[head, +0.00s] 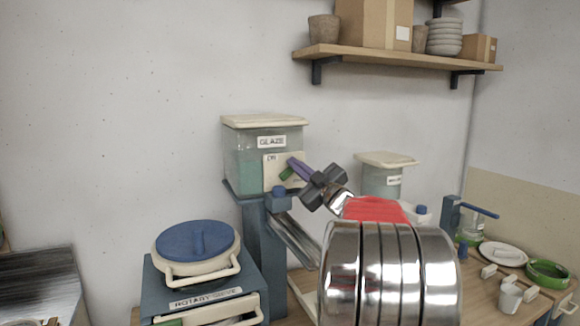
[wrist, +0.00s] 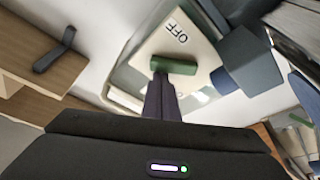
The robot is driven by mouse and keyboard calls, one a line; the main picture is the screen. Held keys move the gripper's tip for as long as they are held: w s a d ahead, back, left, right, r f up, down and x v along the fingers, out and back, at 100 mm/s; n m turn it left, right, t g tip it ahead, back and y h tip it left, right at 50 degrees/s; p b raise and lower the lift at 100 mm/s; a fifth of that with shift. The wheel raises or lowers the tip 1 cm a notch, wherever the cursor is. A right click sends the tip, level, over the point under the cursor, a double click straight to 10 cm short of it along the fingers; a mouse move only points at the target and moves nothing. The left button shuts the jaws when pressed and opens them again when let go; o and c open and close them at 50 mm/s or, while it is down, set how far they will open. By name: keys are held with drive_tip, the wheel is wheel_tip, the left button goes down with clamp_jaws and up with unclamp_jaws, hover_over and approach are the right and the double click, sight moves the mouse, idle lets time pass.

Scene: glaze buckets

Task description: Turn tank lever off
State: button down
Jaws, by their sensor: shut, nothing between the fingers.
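The glaze tank (head: 245,162) is a clear box of green liquid with a cream lid and a GLAZE label, on a blue stand. A cream plate (head: 272,178) on its front carries lettering; in the wrist view the plate (wrist: 200,48) reads OFF, upside down. The green lever (wrist: 180,67) lies across the plate below that word. It shows as a small green piece (head: 286,174) in the head view. My gripper (head: 292,163) is shut and empty, its purple fingertips at the lever. In the wrist view the fingertips (wrist: 160,80) overlap the lever's left end; contact is unclear.
A rotary sieve (head: 197,242) with a blue lid stands left of the tank. A second lidded container (head: 382,180) is behind my arm. A wooden shelf (head: 400,58) with pots and boxes hangs above. Bowls and cups crowd the bench at right.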

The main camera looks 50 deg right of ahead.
drive_tip(key=shift+s+d+f+m+g+h, duration=0.15)
drive_tip(key=shift+d+f+m+h, duration=0.4)
drive_tip(key=shift+m, duration=1.15)
drive_tip(key=shift+s+f+m+g+h, duration=0.1)
drive_tip(key=shift+f+m+h, duration=0.1)
drive_tip(key=shift+m+h, duration=1.15)
drive_tip(key=shift+s+d+f+m+g+h, duration=0.15)
drive_tip(key=shift+d+f+m+h, duration=0.2)
drive_tip(key=shift+m, duration=1.7)
drive_tip(key=shift+w+a+f, duration=0.1)
drive_tip(key=shift+f, duration=0.05)
drive_tip(key=shift+r, duration=2.05)
drive_tip(key=v, duration=1)
